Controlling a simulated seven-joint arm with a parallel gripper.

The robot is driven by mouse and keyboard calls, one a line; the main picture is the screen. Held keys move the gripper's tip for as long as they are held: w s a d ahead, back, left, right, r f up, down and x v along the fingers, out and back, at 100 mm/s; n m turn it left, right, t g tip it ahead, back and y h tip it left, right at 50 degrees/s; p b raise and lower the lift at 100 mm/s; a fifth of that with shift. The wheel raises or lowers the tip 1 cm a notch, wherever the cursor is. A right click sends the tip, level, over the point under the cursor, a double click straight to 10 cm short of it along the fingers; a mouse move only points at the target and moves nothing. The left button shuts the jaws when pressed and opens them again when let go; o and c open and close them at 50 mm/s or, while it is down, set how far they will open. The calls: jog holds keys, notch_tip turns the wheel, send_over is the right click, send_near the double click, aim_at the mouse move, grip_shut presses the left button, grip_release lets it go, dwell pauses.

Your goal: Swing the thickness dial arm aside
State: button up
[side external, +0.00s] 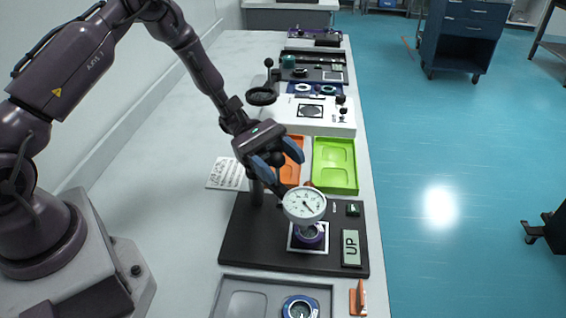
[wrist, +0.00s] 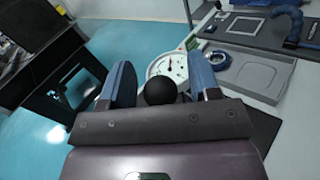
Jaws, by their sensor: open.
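The thickness dial (side external: 304,205) is a round white gauge with a dark needle. It stands over a purple-ringed part (side external: 308,236) on a black base plate (side external: 262,250). A dark post (side external: 256,191) rises at the plate's back left. My gripper (side external: 278,168) is just above and behind the dial, its blue fingers apart. In the wrist view, a black ball knob (wrist: 160,91) sits between the open fingers (wrist: 160,68), with the dial (wrist: 172,66) beyond it. Whether a finger touches the knob cannot be told. Most of the dial arm is hidden behind my gripper.
A grey tray (side external: 232,280) with a blue-ringed part (side external: 300,307) lies in front of the plate. Orange (side external: 296,143) and green (side external: 335,165) trays lie behind it. An "UP" display (side external: 351,248) is on the plate's right.

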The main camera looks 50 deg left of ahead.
jog(key=shift+d, duration=0.4)
grip_shut()
jog(key=shift+s, duration=0.1)
jog(key=s+a+m+g+y, duration=0.4)
jog(key=s+m+g+y, duration=0.3)
jog(key=m+g, duration=0.4)
jog(key=shift+s+g+y, duration=0.15)
jog(key=shift+g+y, duration=0.45)
jog(key=shift+g, duration=1.1)
jog(key=shift+a, duration=0.15)
